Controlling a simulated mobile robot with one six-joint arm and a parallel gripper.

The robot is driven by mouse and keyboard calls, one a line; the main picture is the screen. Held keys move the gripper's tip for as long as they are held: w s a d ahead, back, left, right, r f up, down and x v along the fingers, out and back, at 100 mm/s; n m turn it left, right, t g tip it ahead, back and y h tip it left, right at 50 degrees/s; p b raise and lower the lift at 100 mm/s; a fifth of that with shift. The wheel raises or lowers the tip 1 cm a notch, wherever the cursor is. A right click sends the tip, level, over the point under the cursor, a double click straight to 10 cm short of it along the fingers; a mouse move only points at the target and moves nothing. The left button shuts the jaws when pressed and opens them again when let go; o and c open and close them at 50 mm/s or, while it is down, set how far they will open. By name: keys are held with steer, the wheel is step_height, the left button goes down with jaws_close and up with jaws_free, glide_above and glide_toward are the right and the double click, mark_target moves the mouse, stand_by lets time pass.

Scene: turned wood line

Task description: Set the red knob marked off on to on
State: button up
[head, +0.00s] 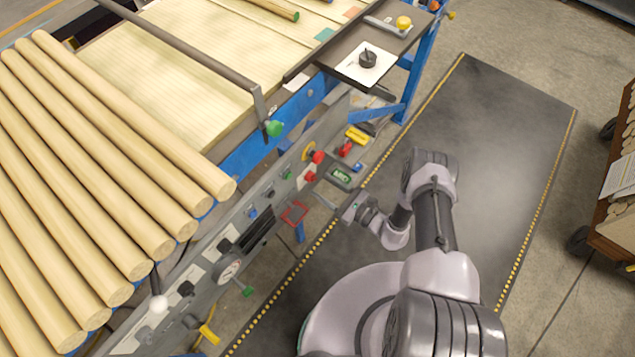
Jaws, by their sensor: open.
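Several red controls show on the grey control panel (262,200), and I cannot read which is marked off and on. One red knob (309,177) sits on a light plate. A red mushroom-shaped knob (318,156) with a yellow ring is just above it. Another red handle (345,149) is further right, under a yellow part. My gripper (347,211) is small in view, to the lower right of these knobs and apart from the panel. It is open, and I see nothing between its fingers.
The panel also carries a green display (342,175), a dial gauge (229,270), a red square frame (294,213) and a yellow lever (208,333). Turned wood poles (100,170) lie at left. The dark floor mat (500,120) is clear at upper right. A brown cart (612,215) stands at right.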

mark_target(311, 178)
steer(key=shift+x, duration=1.65)
jaws_close()
steer(key=shift+b, duration=0.3)
steer(key=shift+m, duration=0.3)
steer(key=m+b, duration=0.9)
steer(key=m, duration=0.8)
steer(key=shift+m, duration=0.3)
